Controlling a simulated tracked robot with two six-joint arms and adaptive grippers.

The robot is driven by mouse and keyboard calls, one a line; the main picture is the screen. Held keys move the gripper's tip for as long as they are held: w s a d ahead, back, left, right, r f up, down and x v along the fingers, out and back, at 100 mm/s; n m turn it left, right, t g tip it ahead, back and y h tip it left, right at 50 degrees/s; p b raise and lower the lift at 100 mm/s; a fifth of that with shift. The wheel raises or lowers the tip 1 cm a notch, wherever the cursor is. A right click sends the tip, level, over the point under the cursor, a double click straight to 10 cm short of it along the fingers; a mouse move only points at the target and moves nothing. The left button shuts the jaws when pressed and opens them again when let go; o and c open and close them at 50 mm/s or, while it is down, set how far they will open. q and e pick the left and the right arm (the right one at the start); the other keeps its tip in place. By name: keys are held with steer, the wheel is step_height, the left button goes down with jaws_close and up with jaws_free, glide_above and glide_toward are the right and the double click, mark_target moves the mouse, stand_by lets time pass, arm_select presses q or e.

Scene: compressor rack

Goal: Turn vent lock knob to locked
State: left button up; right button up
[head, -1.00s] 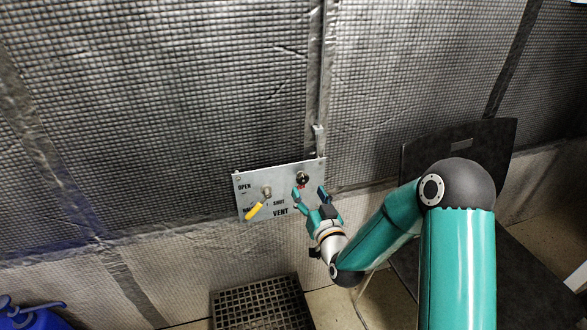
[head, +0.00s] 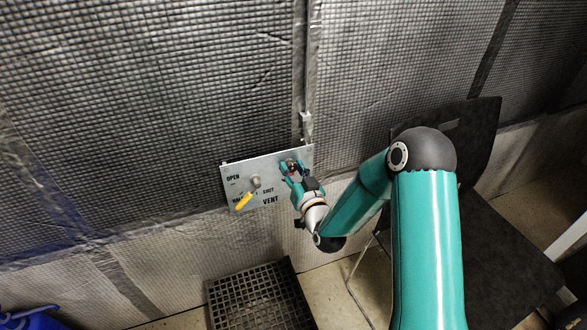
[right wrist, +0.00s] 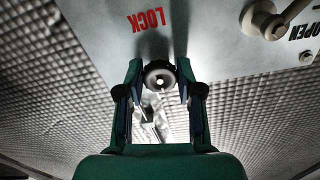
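The vent lock knob (head: 291,163) is a small dark round knob at the upper right of the grey vent panel (head: 222,181). In the right wrist view the knob (right wrist: 159,75) has a pale centre, and an upside-down red LOCK label (right wrist: 146,20) is on the plate above it. My right gripper (head: 297,175) is at the panel, with its fingers partly covering the knob. In the right wrist view the fingers (right wrist: 160,80) stand on both sides of the knob, apparently open with narrow gaps. The knob's pointer direction is unclear. My left gripper is out of view.
A yellow-handled lever (head: 245,199) sits left of the knob on the panel, beside OPEN and SHUT labels. A pipe (head: 303,90) runs up the quilted wall above. A black chair (head: 480,150) stands at the right, and a floor grate (head: 260,297) lies below.

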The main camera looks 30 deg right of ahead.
steer(key=shift+c, duration=1.2)
steer(key=shift+s+d, duration=0.1)
steer(key=shift+d, duration=0.15)
steer(key=shift+a+f+b, duration=0.15)
steer(key=shift+b, duration=0.25)
steer(key=shift+f+m+b, duration=0.1)
steer(key=shift+m+b, duration=0.6)
steer(key=shift+b, duration=0.05)
steer(key=m+b, duration=1.5)
steer(key=b, duration=0.6)
steer(key=shift+f, duration=0.2)
steer(key=shift+r+m+b, duration=0.15)
steer(key=shift+m+b, duration=0.75)
steer(key=shift+b, duration=0.25)
steer(key=o, duration=1.2)
steer(key=shift+r, duration=0.2)
